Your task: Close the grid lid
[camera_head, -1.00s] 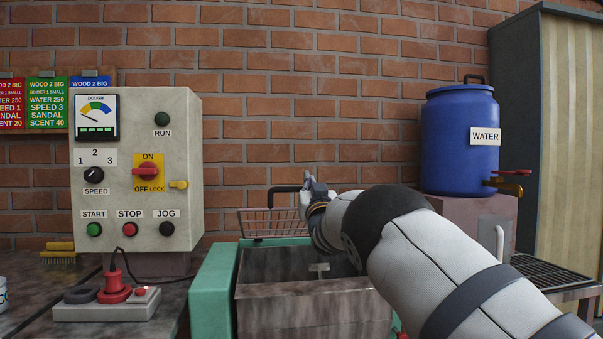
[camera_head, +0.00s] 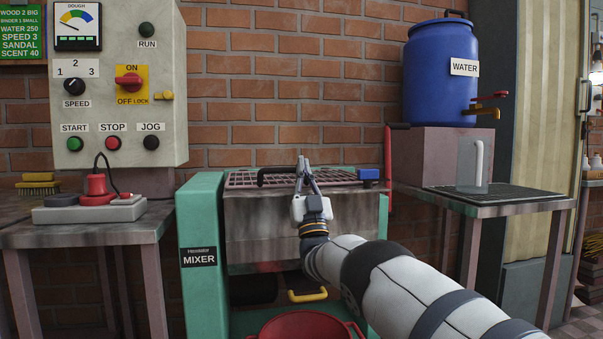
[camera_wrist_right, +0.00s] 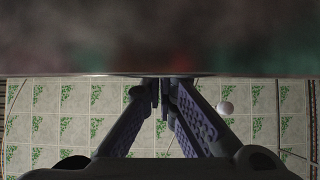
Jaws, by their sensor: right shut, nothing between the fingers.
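The grid lid (camera_head: 240,181) is a dark wire grille with a black bar handle (camera_head: 275,172). It lies about flat across the top of the mixer's metal trough (camera_head: 265,222). My right gripper (camera_head: 304,162) points up in front of the trough, with its fingers shut and empty. The fingers overlap the lid's handle in the picture; I cannot tell whether they touch it. In the right wrist view the shut fingers (camera_wrist_right: 160,88) reach toward a blurred grey surface, and the lid is not recognisable there. My left gripper is out of view.
The green mixer body (camera_head: 200,270) stands left of my arm. A red bowl (camera_head: 305,326) sits low in front. A red upright lever (camera_head: 388,165) stands right of the lid. A side table (camera_head: 500,203) holds a clear jug (camera_head: 471,165). The control box (camera_head: 115,95) is at left.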

